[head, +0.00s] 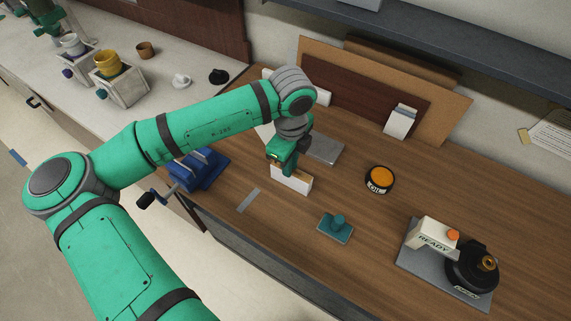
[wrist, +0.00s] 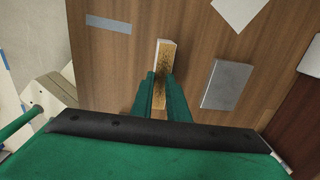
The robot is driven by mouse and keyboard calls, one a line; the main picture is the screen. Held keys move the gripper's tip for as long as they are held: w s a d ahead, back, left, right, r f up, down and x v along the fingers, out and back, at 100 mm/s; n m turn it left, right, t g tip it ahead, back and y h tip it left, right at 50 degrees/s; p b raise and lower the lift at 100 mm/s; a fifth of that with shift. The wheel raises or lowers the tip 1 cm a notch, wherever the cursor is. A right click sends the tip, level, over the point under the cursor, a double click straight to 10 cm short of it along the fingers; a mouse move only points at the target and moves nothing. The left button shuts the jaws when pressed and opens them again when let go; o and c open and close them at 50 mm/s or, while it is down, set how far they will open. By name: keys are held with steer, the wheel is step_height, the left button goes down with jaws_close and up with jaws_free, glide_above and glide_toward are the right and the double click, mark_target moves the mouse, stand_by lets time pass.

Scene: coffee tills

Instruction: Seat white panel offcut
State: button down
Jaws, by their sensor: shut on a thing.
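My gripper (head: 288,168) is shut on a white panel offcut (head: 292,181), over the wooden bench just right of the blue vise (head: 205,168). The offcut is a small block with a white face and a tan upper edge. In the wrist view the offcut (wrist: 164,62) stands between my green fingers, its speckled brown edge facing the camera and a thin white side along it. Its lower side is hidden there. I cannot tell whether it touches the bench. A flat grey strip (head: 248,200) lies on the bench in front; it also shows in the wrist view (wrist: 108,24).
A grey plate (head: 325,148) lies behind my gripper. An orange-topped tin (head: 379,178), a teal tool (head: 336,226) and a READY unit (head: 433,238) beside a round black device (head: 473,268) stand to the right. Boards (head: 440,110) lean at the wall. Bare bench lies between.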

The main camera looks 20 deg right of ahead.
steer(key=shift+s+f, duration=0.3)
steer(key=shift+f, duration=0.65)
steer(key=shift+r, duration=0.35)
steer(key=shift+w+d+r, duration=0.35)
steer(key=shift+d+r, duration=0.05)
steer(key=shift+d, duration=0.15)
steer(key=shift+w+r, duration=0.1)
steer(key=shift+r, duration=0.7)
steer(key=shift+a+r, duration=0.1)
steer(key=shift+r, duration=0.1)
steer(key=shift+a, duration=0.25)
